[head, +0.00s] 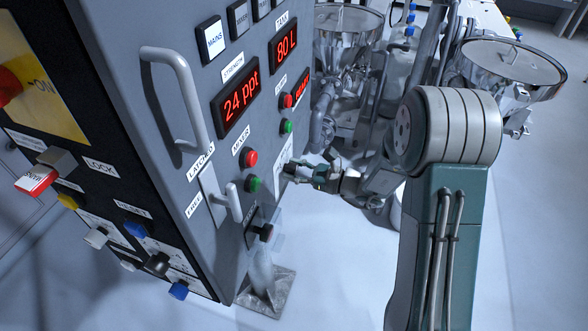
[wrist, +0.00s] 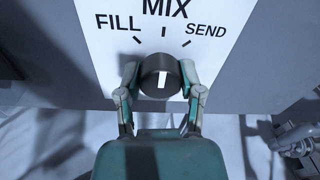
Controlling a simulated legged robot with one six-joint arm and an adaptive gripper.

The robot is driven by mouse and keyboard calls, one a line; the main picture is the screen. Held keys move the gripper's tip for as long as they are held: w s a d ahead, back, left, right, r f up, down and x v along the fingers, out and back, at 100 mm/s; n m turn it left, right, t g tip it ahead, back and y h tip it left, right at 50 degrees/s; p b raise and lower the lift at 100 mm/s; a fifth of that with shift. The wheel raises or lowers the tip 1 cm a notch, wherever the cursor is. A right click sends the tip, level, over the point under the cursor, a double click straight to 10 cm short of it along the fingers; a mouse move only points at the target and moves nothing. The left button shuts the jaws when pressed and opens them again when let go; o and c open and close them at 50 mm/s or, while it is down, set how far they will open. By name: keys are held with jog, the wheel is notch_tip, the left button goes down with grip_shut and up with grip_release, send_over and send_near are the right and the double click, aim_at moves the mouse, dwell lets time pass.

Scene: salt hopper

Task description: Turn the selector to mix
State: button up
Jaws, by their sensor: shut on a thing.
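The selector (wrist: 153,78) is a round black knob with a white pointer line, on a white plate (wrist: 105,60) marked FILL, MIX and SEND. Its pointer stands nearly upright, in line with the middle tick under MIX. My gripper (wrist: 160,84) is shut on the selector, with one finger against each side of the knob. In the head view my gripper (head: 296,172) reaches in from the right to the grey panel's right part. The selector cannot be clearly made out there behind the fingers.
The grey panel (head: 215,165) carries a large handle (head: 185,95), a small lever (head: 234,202), a green button (head: 253,184) and red displays (head: 241,102). A black knob (head: 265,232) sticks out low down. Steel hoppers (head: 350,25) stand behind. Pale floor lies below.

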jog(key=o, duration=1.1)
jog(key=shift+w+a, duration=0.1)
jog(key=shift+o, duration=0.2)
jog(key=v, duration=1.2)
jog(key=s+a+r+n+g+h, duration=0.2)
jog(key=s+r+n+g+h, duration=0.2)
jog(key=s+n, duration=0.25)
jog(key=s+a+r+n+g+h, duration=0.2)
jog(key=s+r+n+g+h, duration=0.1)
jog(key=s+n, duration=0.35)
jog(key=s+d+r+n+t+h, duration=0.6)
jog(key=s+d+r+n+h, duration=0.1)
jog(key=s+h, duration=0.1)
jog(key=shift+d+n+h, duration=0.3)
jog(key=shift+h, duration=0.4)
